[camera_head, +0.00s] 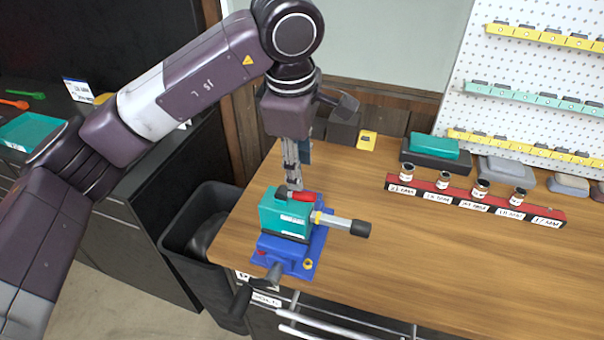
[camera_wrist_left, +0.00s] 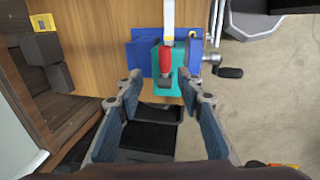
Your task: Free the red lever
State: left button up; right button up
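The red lever (camera_head: 302,195) lies on top of a teal block (camera_head: 284,215), which sits in a blue vise (camera_head: 284,256) at the front left of the bench. A metal rod with a black end (camera_head: 360,228) sticks out to the right of the block. My left gripper (camera_head: 293,183) points down over the block, close to the lever's left end. In the left wrist view its fingers are spread wide, with the red lever (camera_wrist_left: 165,58) and teal block between and just beyond the tips. Contact cannot be told. My right gripper is not in view.
A red rack (camera_head: 470,202) with several small jars stands at the right of the bench (camera_head: 420,270). A black bin (camera_head: 200,215) is on the floor at left. A yellow item (camera_head: 366,140) lies at the back. The bench right of the vise is clear.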

aim_at(302, 193)
pick_arm(q)
jog(key=f, duration=0.1)
jog(key=f+p, duration=0.1)
jog(key=f, duration=0.1)
jog(key=f+p, duration=0.1)
jog(key=shift+s+d+f, duration=0.15)
jog(key=shift+s+f, duration=0.05)
jog(key=shift+s, duration=0.1)
jog(key=shift+w+f+p, duration=0.2)
jog(key=shift+w+f, duration=0.05)
jog(key=shift+f, duration=0.25)
jog(key=shift+w+f+p, duration=0.15)
jog(key=shift+w+f, duration=0.05)
jog(key=shift+f, duration=0.5)
jog(key=c, duration=0.8)
grip_shut()
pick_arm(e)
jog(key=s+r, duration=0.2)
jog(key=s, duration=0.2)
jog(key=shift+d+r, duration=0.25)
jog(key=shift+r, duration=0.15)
